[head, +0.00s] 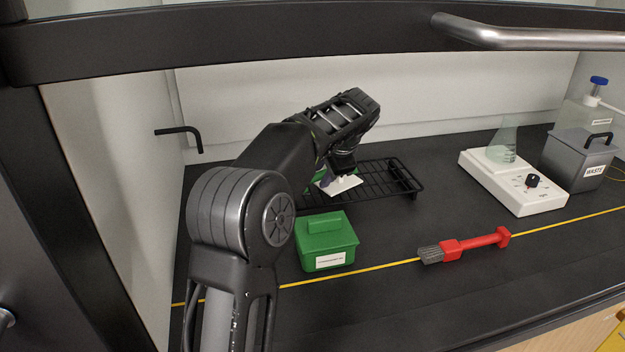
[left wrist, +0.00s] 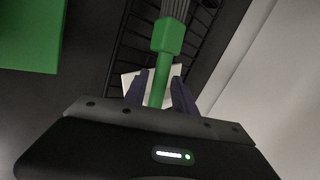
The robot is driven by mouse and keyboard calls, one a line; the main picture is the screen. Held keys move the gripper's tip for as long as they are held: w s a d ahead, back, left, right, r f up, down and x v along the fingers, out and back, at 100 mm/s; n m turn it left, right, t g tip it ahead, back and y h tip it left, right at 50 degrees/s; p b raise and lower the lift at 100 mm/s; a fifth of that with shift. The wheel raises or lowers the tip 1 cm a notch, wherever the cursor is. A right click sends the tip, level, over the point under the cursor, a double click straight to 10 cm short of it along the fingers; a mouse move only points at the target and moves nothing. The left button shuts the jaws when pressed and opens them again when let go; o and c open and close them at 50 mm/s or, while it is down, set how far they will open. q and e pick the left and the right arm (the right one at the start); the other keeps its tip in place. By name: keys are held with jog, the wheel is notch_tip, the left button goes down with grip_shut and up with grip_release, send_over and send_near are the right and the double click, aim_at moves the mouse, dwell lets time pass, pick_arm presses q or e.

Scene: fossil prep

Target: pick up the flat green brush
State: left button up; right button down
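The flat green brush (left wrist: 165,45) lies at the black wire rack (left wrist: 203,22), its bristles toward the top of the left wrist view. My left gripper (left wrist: 159,84) is over its handle, with one dark blue finger on each side. The fingers look apart, with narrow gaps beside the handle. In the head view my left gripper (head: 338,178) is low over the left part of the rack (head: 385,180), and my arm hides most of the brush. A white card-like piece (head: 346,184) shows beneath the fingers. My right gripper is not in view.
A green lidded box (head: 325,252) stands in front of the rack, close to my left forearm. A red brush (head: 465,245) lies on the yellow line. A white hotplate (head: 512,185) with a flask and a grey waste box (head: 575,160) are at right. The front bench is clear.

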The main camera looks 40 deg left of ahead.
aim_at(323, 173)
pick_arm(q)
jog(key=shift+c, duration=0.3)
grip_shut()
jog(key=shift+r, duration=0.1)
notch_tip(323, 173, up, 10)
jog(key=p, duration=0.2)
dwell(0.5)
dwell(0.4)
